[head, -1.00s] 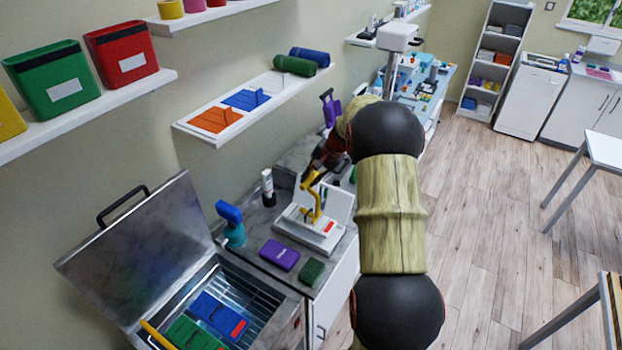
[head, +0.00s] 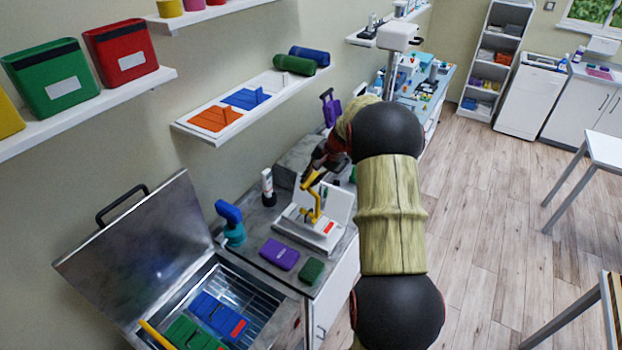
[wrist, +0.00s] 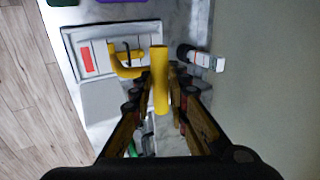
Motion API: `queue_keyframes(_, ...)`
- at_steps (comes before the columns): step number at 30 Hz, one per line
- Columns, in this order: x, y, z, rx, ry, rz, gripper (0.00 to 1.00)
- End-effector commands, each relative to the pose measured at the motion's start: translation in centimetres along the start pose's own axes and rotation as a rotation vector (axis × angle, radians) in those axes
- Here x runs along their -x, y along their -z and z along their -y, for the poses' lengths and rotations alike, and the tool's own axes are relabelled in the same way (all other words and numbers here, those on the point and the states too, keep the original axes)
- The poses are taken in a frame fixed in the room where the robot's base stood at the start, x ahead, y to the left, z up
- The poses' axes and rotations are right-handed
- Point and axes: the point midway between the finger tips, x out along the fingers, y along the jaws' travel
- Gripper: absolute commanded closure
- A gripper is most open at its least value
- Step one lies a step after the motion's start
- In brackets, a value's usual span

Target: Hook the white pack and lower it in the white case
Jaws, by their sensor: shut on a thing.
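My gripper (wrist: 160,85) is shut on a yellow hook tool (wrist: 160,92), which shows below my wrist in the head view (head: 315,200). The tool's bent end reaches over the white pack (wrist: 98,62), beside its dark handle loop; I cannot tell whether it passes through the loop. The pack has a red label and lies flat within the outline of the white case (wrist: 68,42). I cannot tell whether it rests on the case floor or hangs just above. The case (head: 338,238) stands open on the grey counter, its lid (head: 341,200) raised on the side nearer my gripper.
A purple box (head: 279,254), a green block (head: 312,270), a blue-teal object (head: 230,222) and a white tube (head: 267,185) stand near the case. An open steel tank (head: 145,255) holds blue and green packs. A wall shelf (head: 190,130) hangs behind.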

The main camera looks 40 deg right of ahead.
Motion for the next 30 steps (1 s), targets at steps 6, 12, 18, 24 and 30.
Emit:
queue_keyframes(6,-0.4,0.1,-0.1,0.001,0.002,-0.003,1.00)
queue_keyframes(12,-0.8,0.1,-0.3,0.001,0.002,-0.003,1.00)
queue_keyframes(18,-1.2,0.1,-0.5,0.001,0.002,-0.003,1.00)
queue_keyframes(24,-1.6,0.1,-0.7,0.001,0.002,-0.003,1.00)
queue_keyframes(30,-2.0,0.1,-0.9,0.001,0.002,-0.003,1.00)
